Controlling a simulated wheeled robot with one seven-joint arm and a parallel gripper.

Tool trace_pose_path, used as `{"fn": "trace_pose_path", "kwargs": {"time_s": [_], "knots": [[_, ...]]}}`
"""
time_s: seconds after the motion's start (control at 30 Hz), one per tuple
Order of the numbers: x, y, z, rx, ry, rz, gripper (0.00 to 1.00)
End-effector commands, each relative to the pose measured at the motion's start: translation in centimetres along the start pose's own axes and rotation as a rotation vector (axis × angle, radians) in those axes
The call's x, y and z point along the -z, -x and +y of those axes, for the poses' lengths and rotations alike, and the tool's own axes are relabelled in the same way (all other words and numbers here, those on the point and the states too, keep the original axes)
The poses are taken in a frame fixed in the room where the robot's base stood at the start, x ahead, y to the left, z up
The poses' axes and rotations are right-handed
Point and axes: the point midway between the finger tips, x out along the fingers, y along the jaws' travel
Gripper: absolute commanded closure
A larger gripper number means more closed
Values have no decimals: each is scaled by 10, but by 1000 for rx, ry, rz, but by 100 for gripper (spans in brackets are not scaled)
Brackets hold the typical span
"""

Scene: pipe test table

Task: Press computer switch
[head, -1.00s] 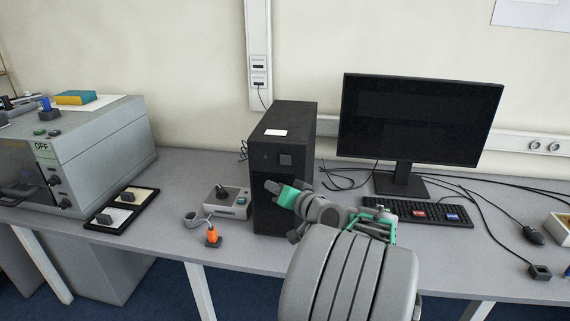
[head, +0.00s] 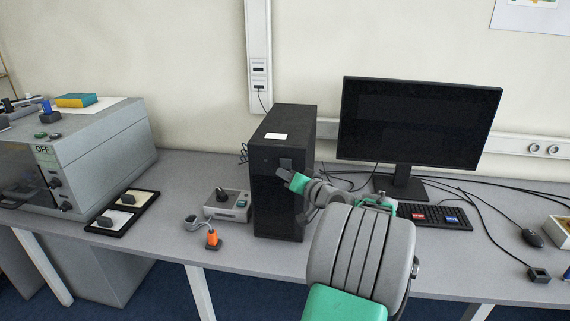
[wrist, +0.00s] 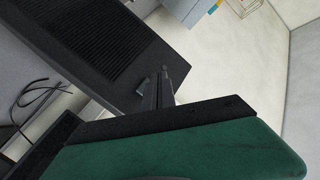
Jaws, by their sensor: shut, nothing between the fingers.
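The black computer tower (head: 268,210) stands upright on the grey table with a white label on top. Its switch, a square dark button (head: 287,162), is high on the front face. My gripper (head: 281,172) is shut and empty, just in front of the switch and partly over its lower edge in the head view. In the wrist view the narrow closed fingers (wrist: 163,84) point at the dark tower (wrist: 125,75), beside a small raised block that may be the switch. I cannot tell whether they touch it.
A monitor (head: 420,120) and a keyboard (head: 436,216) stand right of the tower, with loose cables around. A grey control box (head: 228,206) and an orange-tipped part (head: 212,238) lie to its left. A large grey machine (head: 105,145) fills the left end.

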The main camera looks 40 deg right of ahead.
Motion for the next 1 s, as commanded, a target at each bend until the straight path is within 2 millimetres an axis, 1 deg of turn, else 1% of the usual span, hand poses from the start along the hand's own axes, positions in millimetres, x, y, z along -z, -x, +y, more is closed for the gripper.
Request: {"fn": "trace_pose_path", "kwargs": {"time_s": [0.1,0.27,1.0], "knots": [[5,-10,7,1,0,-2,100],[9,-15,11,1,0,-1,100],[10,-15,11,0,0,0,100]]}}
